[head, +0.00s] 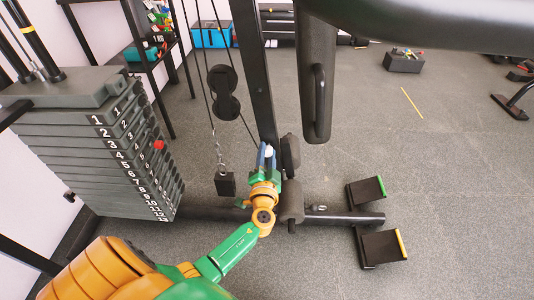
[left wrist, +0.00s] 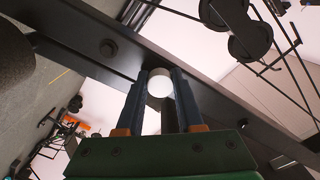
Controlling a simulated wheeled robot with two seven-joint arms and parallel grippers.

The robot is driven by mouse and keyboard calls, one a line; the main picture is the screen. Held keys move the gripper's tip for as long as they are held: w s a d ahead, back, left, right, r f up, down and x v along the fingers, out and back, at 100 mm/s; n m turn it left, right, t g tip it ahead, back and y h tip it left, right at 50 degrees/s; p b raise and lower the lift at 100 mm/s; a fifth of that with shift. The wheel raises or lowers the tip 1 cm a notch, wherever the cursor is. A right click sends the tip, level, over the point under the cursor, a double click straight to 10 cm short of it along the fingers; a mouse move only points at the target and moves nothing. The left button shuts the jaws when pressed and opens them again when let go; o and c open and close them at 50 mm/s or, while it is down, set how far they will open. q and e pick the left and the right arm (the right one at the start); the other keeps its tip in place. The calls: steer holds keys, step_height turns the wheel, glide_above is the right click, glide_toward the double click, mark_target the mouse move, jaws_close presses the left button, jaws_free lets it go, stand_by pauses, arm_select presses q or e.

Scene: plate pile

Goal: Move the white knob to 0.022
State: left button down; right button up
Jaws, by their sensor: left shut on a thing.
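The white knob (head: 268,150) sits at the black upright post (head: 257,75) of the weight machine in the head view. In the left wrist view the knob (left wrist: 160,84) shows as a round white end between the two dark blue fingers. My left gripper (head: 266,157) is shut on the knob from the near side. In the left wrist view the gripper (left wrist: 159,100) reaches toward the dark beam (left wrist: 95,45), and its fingers hide the knob's sides. No scale or number for the knob's position is readable. My right gripper is in neither view.
A numbered weight stack (head: 95,140) with a red pin stands at left. A cable with black pulleys (head: 222,92) hangs beside the post. Black pads (head: 291,155) sit close right of the gripper. Two footplates (head: 380,247) stand lower right.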

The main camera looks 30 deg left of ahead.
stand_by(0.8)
arm_select(q)
steer(key=shift+s+d+f, duration=0.15)
steer(key=shift+f, duration=0.05)
steer(key=shift+b+v, duration=0.4)
steer(key=shift+v, duration=0.7)
steer(key=shift+r, duration=0.1)
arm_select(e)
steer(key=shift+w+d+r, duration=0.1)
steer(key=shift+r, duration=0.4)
arm_select(q)
steer(key=c, duration=0.5)
jaws_free()
